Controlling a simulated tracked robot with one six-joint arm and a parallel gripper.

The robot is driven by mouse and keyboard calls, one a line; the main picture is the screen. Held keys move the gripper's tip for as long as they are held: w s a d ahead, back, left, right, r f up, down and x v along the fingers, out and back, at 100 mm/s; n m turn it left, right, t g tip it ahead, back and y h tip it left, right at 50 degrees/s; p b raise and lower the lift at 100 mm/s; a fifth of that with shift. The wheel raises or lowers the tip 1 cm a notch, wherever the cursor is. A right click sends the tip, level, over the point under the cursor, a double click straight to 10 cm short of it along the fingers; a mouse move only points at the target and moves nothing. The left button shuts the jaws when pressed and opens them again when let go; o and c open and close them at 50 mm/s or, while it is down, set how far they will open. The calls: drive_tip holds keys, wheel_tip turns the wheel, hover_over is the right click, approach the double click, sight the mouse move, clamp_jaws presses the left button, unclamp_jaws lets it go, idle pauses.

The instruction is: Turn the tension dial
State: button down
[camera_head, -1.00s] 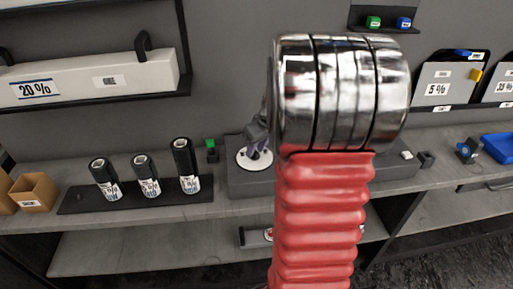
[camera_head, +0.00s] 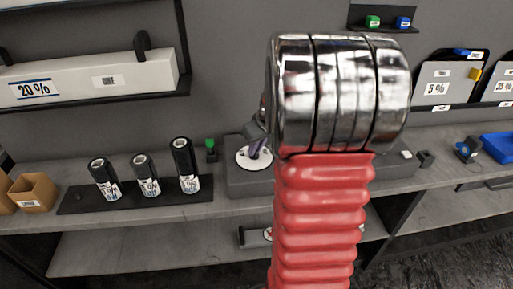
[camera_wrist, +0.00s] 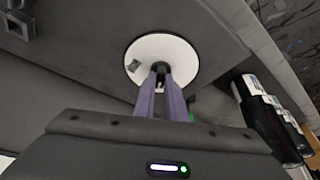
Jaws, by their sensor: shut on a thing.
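The tension dial is a round white disc (camera_head: 244,160) with a dark knob at its middle, on a dark grey block on the bench. It also shows in the wrist view as a white disc (camera_wrist: 183,53). My gripper (camera_wrist: 160,72) has its purple fingers close together on the dark knob (camera_wrist: 160,66) at the disc's centre. In the head view my gripper (camera_head: 256,150) reaches down to the dial, partly hidden behind my arm. The fingers hide much of the knob.
Several dark film rolls (camera_head: 147,177) stand on a tray left of the dial block (camera_head: 236,183), with a small green-topped item (camera_head: 210,146) between. A white box (camera_head: 90,82) sits on a shelf above. A blue tray (camera_head: 498,147) lies far right.

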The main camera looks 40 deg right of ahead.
drive_tip(key=shift+m, duration=0.4)
drive_tip(key=shift+m+h, duration=0.9)
drive_tip(key=shift+m, duration=1.1)
drive_tip(key=shift+m+g, duration=0.3)
drive_tip(key=c, duration=1.8)
unclamp_jaws()
drive_tip(key=shift+a, duration=0.1)
drive_tip(key=v, duration=1.3)
drive_tip(key=shift+r, duration=0.35)
drive_tip(key=shift+a, duration=0.15)
